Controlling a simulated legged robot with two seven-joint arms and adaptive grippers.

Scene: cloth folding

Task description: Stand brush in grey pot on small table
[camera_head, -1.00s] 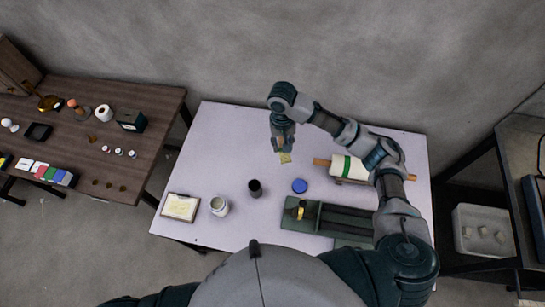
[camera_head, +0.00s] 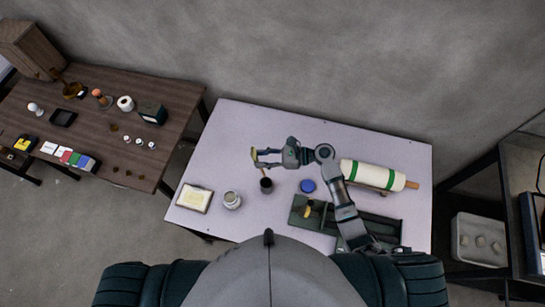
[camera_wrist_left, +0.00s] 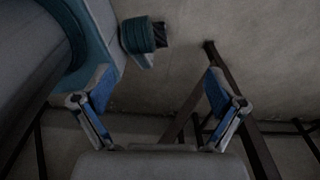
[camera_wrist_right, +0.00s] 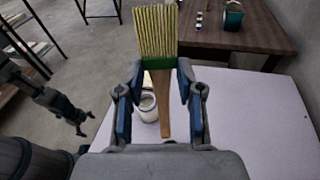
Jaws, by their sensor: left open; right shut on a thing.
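The brush has yellow bristles, a green band and a wooden handle. My right gripper (camera_head: 257,158) is shut on the brush (camera_wrist_right: 155,35), with the handle between its fingers in the right wrist view. In the head view the gripper points left, bristles up and handle down. The dark grey pot (camera_head: 266,186) stands upright on the small pale table (camera_head: 235,130). The handle's lower end shows just above the pot's mouth; I cannot tell whether it is inside. My left gripper (camera_wrist_left: 158,80) is open and empty in the left wrist view, and outside the head view.
A pale jar (camera_head: 232,200) and a framed yellow block (camera_head: 194,198) lie left of the pot. A blue disc (camera_head: 308,186), a green tray (camera_head: 375,227) and a white roll (camera_head: 372,174) lie to the right. The table's back left is clear.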

